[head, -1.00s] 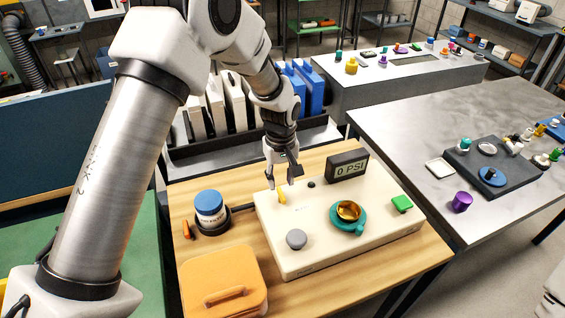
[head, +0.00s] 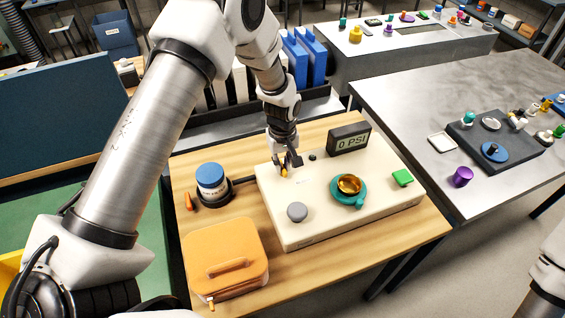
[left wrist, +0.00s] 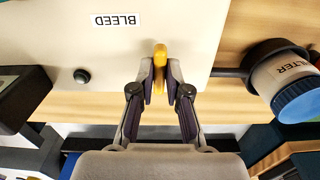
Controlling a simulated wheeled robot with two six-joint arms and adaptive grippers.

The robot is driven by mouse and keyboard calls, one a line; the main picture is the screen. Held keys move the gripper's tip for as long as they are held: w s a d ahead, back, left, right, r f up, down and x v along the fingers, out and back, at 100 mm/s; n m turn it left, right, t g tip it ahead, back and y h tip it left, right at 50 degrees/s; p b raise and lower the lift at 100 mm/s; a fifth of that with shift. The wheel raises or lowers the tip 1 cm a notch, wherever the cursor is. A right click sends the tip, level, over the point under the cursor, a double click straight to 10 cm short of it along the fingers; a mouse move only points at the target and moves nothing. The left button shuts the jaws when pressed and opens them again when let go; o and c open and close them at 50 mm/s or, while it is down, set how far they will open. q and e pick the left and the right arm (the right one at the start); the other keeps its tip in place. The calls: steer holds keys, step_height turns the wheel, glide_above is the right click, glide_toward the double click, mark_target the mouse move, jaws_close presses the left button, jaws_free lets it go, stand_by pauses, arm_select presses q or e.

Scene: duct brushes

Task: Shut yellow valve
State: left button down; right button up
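The yellow valve (head: 284,173) is a small yellow lever handle on the back left part of the cream panel box (head: 330,222). In the left wrist view the yellow valve (left wrist: 160,66) stands by a label reading BLEED. My left gripper (head: 285,166) is down at the valve and hides part of it. In the left wrist view my left gripper (left wrist: 161,76) has one fingertip on each side of the handle, closed up against it. The pressure display (head: 349,140) reads 0 PSI. My right gripper is not seen; only part of the right arm shows at the right edge.
On the box are a grey knob (head: 297,212), a teal cup-like fitting (head: 348,191) with an amber top and a green block (head: 402,177). A blue-lidded filter jar (head: 212,183) and an orange case (head: 225,259) lie left. The grey table (head: 440,120) is right.

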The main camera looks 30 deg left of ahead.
arm_select(q)
steer(key=shift+f+m, duration=0.1)
steer(key=shift+m, duration=0.3)
steer(key=m, duration=0.3)
steer(key=shift+m+p, duration=0.3)
steer(key=shift+m, duration=0.1)
steer(key=m, duration=0.9)
steer(key=shift+a, duration=0.1)
steer(key=shift+m, duration=1.9)
steer(key=shift+f, duration=0.1)
steer(key=c, duration=1.2)
jaws_free()
steer(key=shift+c, duration=0.2)
steer(key=shift+o, duration=0.3)
steer(key=shift+w, duration=0.15)
